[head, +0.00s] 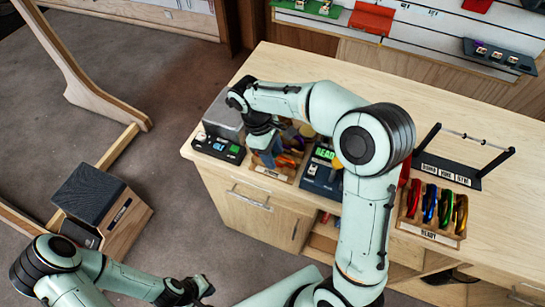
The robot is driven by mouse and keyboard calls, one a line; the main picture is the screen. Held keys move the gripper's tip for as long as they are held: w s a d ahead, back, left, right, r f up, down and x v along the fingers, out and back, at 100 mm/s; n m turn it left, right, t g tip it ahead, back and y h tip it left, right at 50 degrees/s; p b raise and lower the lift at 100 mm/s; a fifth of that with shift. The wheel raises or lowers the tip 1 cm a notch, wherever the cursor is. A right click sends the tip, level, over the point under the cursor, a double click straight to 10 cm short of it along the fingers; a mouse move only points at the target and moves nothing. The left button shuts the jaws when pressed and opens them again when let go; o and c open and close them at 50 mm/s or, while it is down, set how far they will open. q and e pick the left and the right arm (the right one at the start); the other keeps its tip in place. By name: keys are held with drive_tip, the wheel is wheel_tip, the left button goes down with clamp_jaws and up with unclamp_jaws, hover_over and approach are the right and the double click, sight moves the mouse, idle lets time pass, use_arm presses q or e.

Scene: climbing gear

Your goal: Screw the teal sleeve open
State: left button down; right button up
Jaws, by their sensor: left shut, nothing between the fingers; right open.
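I cannot make out the teal sleeve; my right arm and gripper cover much of the bench there. My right gripper (266,155) is open and points down at the left tray (277,174), which holds orange and red carabiners (291,158). I cannot tell whether it touches any of them. Just right of that tray stands a dark blue fixture (318,180) with a green lit display, partly hidden by my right arm. My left gripper (201,288) is shut and empty, low at the bottom of the view, in front of the bench and away from the gear.
A ready tray (430,230) holds several coloured carabiners on the right. A labelled rack with a bar (461,170) stands behind it. A grey box (222,116) and a small black panel (219,148) sit at the bench's left end. The back right bench top is clear.

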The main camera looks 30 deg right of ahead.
sight(273, 153)
use_arm(q)
drive_tip(key=shift+s+f, duration=0.15)
use_arm(e)
drive_tip(key=shift+s+a, duration=0.15)
drive_tip(key=shift+a, duration=0.05)
drive_tip(key=shift+f, duration=0.1)
use_arm(q)
drive_tip(key=shift+s+f+b, duration=0.55)
drive_tip(key=shift+s+f, duration=0.1)
drive_tip(key=shift+s, duration=0.05)
use_arm(e)
drive_tip(key=shift+f, duration=1.4)
use_arm(q)
drive_tip(key=shift+r, duration=0.1)
use_arm(e)
drive_tip(key=shift+w+d+r+p, duration=0.15)
drive_tip(key=shift+w+d+p, duration=0.25)
drive_tip(key=shift+d, duration=0.05)
drive_tip(key=shift+w+d, duration=0.1)
drive_tip(key=shift+w, duration=0.05)
use_arm(q)
drive_tip(key=shift+w+r, duration=0.4)
drive_tip(key=shift+w, duration=0.15)
